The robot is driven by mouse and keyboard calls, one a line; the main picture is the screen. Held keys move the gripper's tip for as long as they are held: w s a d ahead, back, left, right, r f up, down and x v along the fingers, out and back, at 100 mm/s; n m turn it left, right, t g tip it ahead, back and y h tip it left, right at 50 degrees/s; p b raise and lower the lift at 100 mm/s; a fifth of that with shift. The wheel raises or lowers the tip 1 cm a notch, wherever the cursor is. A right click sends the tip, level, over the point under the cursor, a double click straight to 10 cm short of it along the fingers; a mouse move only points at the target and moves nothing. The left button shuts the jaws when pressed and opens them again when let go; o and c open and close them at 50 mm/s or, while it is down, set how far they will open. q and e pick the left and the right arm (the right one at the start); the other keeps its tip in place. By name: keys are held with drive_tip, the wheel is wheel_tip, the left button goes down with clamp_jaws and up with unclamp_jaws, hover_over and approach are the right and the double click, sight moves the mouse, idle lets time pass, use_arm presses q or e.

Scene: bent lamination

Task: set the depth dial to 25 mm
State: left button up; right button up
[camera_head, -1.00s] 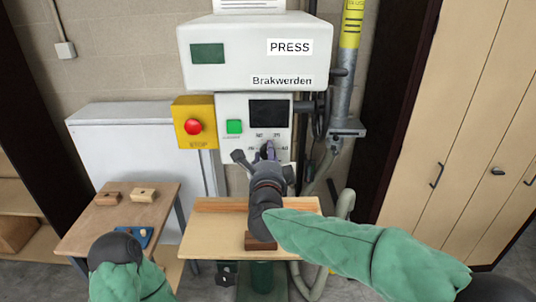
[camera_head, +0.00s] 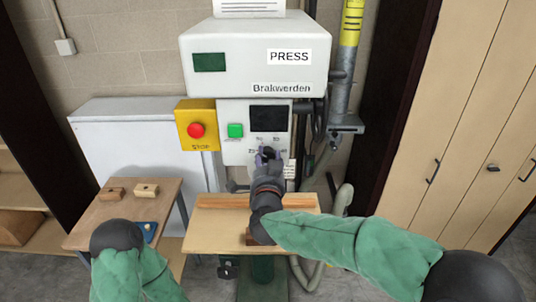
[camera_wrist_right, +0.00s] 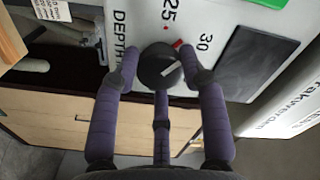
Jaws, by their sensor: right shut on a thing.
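The depth dial (camera_wrist_right: 160,67) is a dark round knob with a white pointer line on the white press panel (camera_wrist_right: 240,20). In the right wrist view the printed 25 and 30 and the word DEPTH are readable around it, with a small red mark at its edge. The pointer line slants towards the side of the 30. My right gripper (camera_wrist_right: 165,75) has its purple fingers around the knob and is shut on it; it also shows in the head view (camera_head: 267,157). My left gripper (camera_head: 117,236) is at lower left, away from the press, its fingers hidden.
A red stop button (camera_head: 196,130) on a yellow box and a green button (camera_head: 235,130) sit left of the dial. A side table (camera_head: 90,230) holds two wooden blocks.

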drive_tip(key=n+p, duration=0.2)
drive_tip(key=n, duration=0.2)
drive_tip(key=shift+f+n, duration=0.1)
drive_tip(key=shift+n, duration=0.2)
drive_tip(key=shift+f+n+p, duration=0.15)
drive_tip(key=shift+n+p, duration=0.75)
drive_tip(key=shift+n, duration=0.5)
drive_tip(key=o, duration=0.9)
drive_tip(key=shift+f, duration=0.1)
drive_tip(key=shift+o, duration=1.2)
drive_tip(key=shift+s+r, duration=0.1)
drive_tip(key=shift+r, duration=0.15)
drive_tip(key=s, duration=1.2)
drive_tip(key=shift+f, duration=0.1)
